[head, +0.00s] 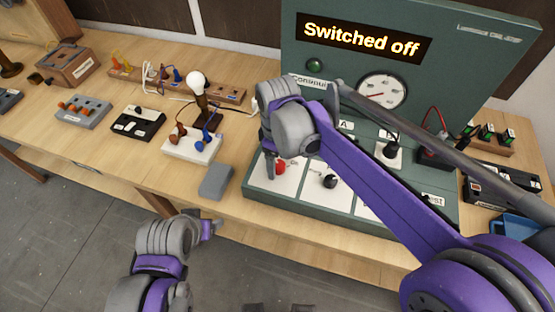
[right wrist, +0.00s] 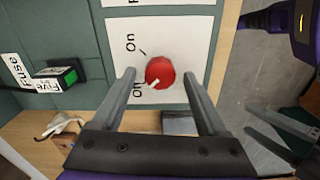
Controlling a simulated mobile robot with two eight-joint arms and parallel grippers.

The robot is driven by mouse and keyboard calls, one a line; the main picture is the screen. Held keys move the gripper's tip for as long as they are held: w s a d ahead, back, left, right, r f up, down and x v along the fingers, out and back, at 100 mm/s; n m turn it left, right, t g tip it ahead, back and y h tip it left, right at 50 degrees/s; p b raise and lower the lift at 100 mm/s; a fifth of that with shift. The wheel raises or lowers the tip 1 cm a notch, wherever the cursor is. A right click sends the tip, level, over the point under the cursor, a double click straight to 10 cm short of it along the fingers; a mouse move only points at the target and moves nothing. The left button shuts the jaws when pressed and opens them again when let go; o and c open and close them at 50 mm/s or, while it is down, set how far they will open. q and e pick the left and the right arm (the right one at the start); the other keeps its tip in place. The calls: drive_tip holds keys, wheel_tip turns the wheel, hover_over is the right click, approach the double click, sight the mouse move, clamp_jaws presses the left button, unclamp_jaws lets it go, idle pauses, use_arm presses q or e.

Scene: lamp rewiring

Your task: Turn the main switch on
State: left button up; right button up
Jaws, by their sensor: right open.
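The main switch is a red round knob (right wrist: 160,72) on a white plate between the labels "On" and "Off". Its white pointer mark is turned towards "Off". In the head view the red knob (head: 280,167) sits at the front left of the green panel (head: 262,199), partly behind my gripper. My right gripper (right wrist: 159,76) is open, with one finger to each side of the knob in the picture; I cannot tell whether they touch it. The display (head: 362,38) reads "Switched off". My left gripper (head: 211,228) is low in front of the table; its fingers are unclear.
A grey block (head: 217,181) lies just left of the panel. A lamp with a white bulb (head: 197,83) stands on the table further left. A black knob (head: 330,181) is right of the red one. More switch boxes lie along the table's left.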

clamp_jaws()
idle(0.3)
drive_tip(key=shift+m, duration=0.3)
drive_tip(key=m, duration=0.8)
drive_tip(key=shift+w+m+b, duration=0.1)
drive_tip(key=shift+m+b, duration=0.25)
drive_tip(key=shift+m, duration=0.05)
drive_tip(key=m, duration=0.4)
drive_tip(key=shift+d+m, duration=0.1)
drive_tip(key=shift+m, duration=2.2)
